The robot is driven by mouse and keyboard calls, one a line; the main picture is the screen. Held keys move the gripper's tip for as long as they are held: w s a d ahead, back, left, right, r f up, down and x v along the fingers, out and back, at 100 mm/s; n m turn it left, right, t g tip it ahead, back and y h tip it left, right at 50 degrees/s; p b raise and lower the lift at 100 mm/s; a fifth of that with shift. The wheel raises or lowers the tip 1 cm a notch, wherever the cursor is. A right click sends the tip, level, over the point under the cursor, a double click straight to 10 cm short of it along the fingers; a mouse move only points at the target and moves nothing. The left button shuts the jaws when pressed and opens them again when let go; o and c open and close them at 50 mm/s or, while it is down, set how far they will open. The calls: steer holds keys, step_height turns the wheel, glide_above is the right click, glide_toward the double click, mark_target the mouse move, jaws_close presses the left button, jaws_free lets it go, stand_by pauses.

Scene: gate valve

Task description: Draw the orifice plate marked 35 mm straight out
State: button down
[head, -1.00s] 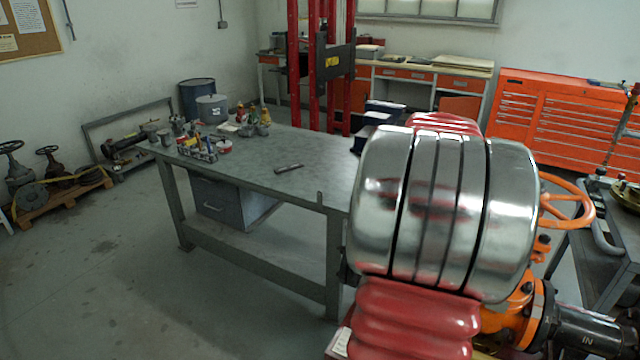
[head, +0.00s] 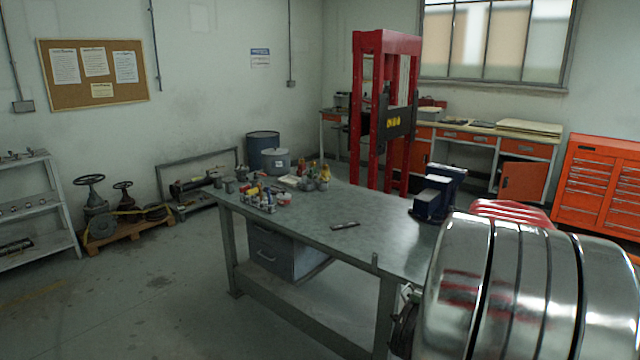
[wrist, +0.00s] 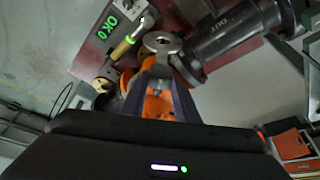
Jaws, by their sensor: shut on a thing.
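My gripper (wrist: 160,82) shows in the wrist view, its two dark fingers close together and shut on a grey ring-shaped plate (wrist: 162,41) at their tips. This looks like the orifice plate; I cannot read a 35 mm mark on it. The exact grip is small and partly hidden by the fingers. Orange valve parts (wrist: 155,106) lie behind and between the fingers. A black pipe (wrist: 232,32) lettered OUT runs to the upper right, beside the ring. I cannot tell whether the plate still sits between flanges. The head view shows neither gripper nor plate.
In the head view, a steel workbench (head: 310,228) carries small items and a blue vise (head: 436,195). Open floor lies at the left.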

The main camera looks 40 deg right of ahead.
steer(key=w+a+f+n+t, duration=0.2)
steer(key=w+a+n, duration=0.35)
steer(key=w, duration=0.45)
steer(key=w+a+f+n+t, duration=0.2)
steer(key=w+a+f+n, duration=0.15)
steer(key=w+n, duration=0.45)
steer(key=w+a+f+n+t, duration=0.1)
steer(key=w+a+n+t, duration=0.3)
steer(key=w, duration=0.8)
steer(key=w+a+f+n+y, duration=0.1)
steer(key=w+a, duration=0.3)
steer(key=a, duration=0.8)
steer(key=w+a+f+n+y, duration=0.1)
steer(key=w+a+n, duration=0.3)
steer(key=a, duration=0.8)
steer(key=w+a+f+n+y, duration=0.1)
steer(key=w+a+f+n, duration=0.2)
steer(key=a, duration=1)
steer(key=shift+w+g+y, duration=0.3)
steer(key=shift+w, duration=0.3)
